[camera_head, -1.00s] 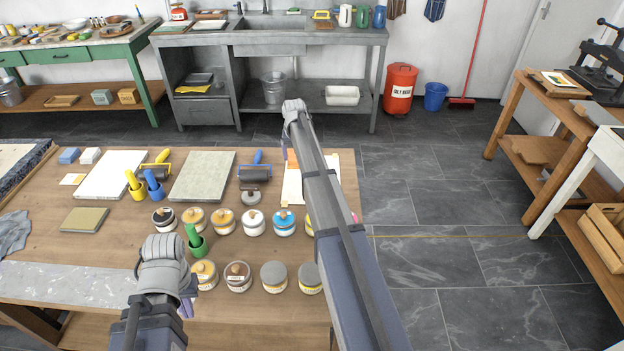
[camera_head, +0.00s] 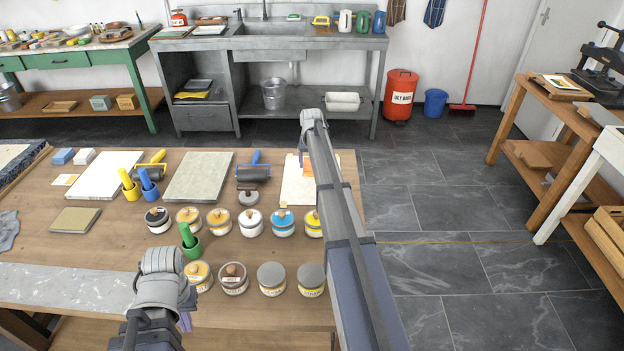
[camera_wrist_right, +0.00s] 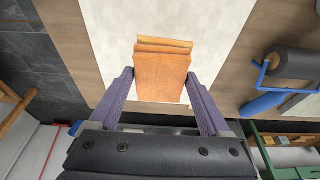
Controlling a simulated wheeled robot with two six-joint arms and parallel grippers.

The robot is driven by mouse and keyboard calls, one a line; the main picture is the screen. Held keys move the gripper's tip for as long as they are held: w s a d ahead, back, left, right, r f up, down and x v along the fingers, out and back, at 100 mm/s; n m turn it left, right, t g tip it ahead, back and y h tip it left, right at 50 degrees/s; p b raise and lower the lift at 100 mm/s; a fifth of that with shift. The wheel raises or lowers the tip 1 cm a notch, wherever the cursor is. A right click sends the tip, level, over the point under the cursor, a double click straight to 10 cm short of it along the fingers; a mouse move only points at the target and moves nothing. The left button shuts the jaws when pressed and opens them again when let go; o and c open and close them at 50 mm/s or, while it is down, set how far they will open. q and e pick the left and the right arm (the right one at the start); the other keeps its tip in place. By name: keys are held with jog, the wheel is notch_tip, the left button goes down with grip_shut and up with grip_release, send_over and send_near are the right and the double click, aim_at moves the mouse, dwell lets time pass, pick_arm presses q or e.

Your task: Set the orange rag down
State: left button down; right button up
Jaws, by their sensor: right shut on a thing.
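The orange rag (camera_wrist_right: 162,72) is folded into a stack and sits between the fingers of my right gripper (camera_wrist_right: 160,100) in the right wrist view. It is over a pale sheet (camera_wrist_right: 165,30); I cannot tell whether it touches it. In the head view, a bit of the rag (camera_head: 307,158) shows beside my right arm, above the sheet (camera_head: 294,192) at the table's right side. The arm hides most of this gripper. My left gripper (camera_head: 185,320) is low at the table's front, mostly hidden behind its own wrist; its opening cannot be seen.
Several lidded jars (camera_head: 251,222) stand in rows on the wooden table (camera_head: 110,235). A black roller (camera_head: 253,173) lies left of the sheet, beside a grey-green slab (camera_head: 198,177). A red oily-rags bin (camera_head: 400,97) and a blue bucket (camera_head: 435,102) stand on the floor behind.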

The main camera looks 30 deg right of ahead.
jog(key=shift+f+b, duration=1.9)
jog(key=shift+f, duration=0.2)
jog(key=shift+r, duration=0.15)
jog(key=o, duration=1.3)
jog(key=p+v, duration=1.2)
